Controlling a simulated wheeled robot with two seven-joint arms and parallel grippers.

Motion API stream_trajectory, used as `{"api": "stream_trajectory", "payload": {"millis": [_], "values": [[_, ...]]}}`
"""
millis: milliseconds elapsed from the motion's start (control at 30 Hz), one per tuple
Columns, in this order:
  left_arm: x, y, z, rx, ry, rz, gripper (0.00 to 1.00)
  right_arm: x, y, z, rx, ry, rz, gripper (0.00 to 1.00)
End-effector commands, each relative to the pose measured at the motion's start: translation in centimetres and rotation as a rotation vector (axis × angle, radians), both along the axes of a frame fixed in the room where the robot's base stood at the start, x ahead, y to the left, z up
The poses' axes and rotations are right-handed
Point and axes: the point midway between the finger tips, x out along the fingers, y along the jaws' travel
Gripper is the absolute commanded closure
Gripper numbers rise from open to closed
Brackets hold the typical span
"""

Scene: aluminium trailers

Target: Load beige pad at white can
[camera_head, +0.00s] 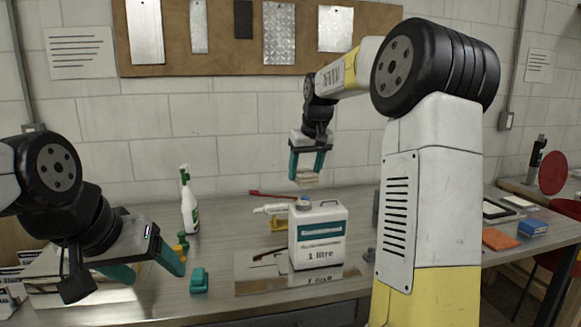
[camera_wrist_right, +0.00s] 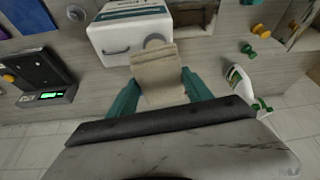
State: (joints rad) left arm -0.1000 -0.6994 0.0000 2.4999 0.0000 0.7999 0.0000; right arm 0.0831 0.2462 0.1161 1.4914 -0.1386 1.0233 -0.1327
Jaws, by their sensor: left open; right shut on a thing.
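The white can (camera_head: 318,236), marked "1 litre", stands upright on the grey workbench in the head view. It also shows in the right wrist view (camera_wrist_right: 113,38). The beige pad (camera_head: 306,179) is between the teal fingers of my right gripper (camera_head: 307,168), which is shut on it and holds it in the air above and behind the can. In the right wrist view the pad (camera_wrist_right: 158,76) hides part of the can's near side. My left gripper (camera_head: 150,262) is open and empty over the left part of the bench, well apart from the can.
A white spray bottle (camera_head: 189,205) stands left of the can. A teal block (camera_head: 199,281) lies on the bench near my left gripper. A metal sheet (camera_head: 262,268) lies beside the can. Orange (camera_head: 499,239) and blue (camera_head: 532,228) items lie at the right.

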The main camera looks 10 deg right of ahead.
Motion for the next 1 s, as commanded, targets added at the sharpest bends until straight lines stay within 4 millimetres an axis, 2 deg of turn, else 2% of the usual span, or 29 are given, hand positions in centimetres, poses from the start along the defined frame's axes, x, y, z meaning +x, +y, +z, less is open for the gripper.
{"api": "stream_trajectory", "payload": {"millis": [167, 600, 1000], "values": [[0.0, 0.0, 0.0, 0.0, -0.001, 0.0, 0.31, 0.0, 0.0, -0.9, 0.0, 0.001, -0.001, 0.74], [0.0, 0.0, 0.0, 0.0, 0.0, 0.0, 0.31, 0.0, 0.0, -5.2, -0.001, 0.001, -0.001, 0.74], [0.0, 0.0, 0.0, 0.0, 0.0, 0.0, 0.31, 0.0, 0.0, -6.0, -0.001, 0.0, -0.001, 0.74]]}}
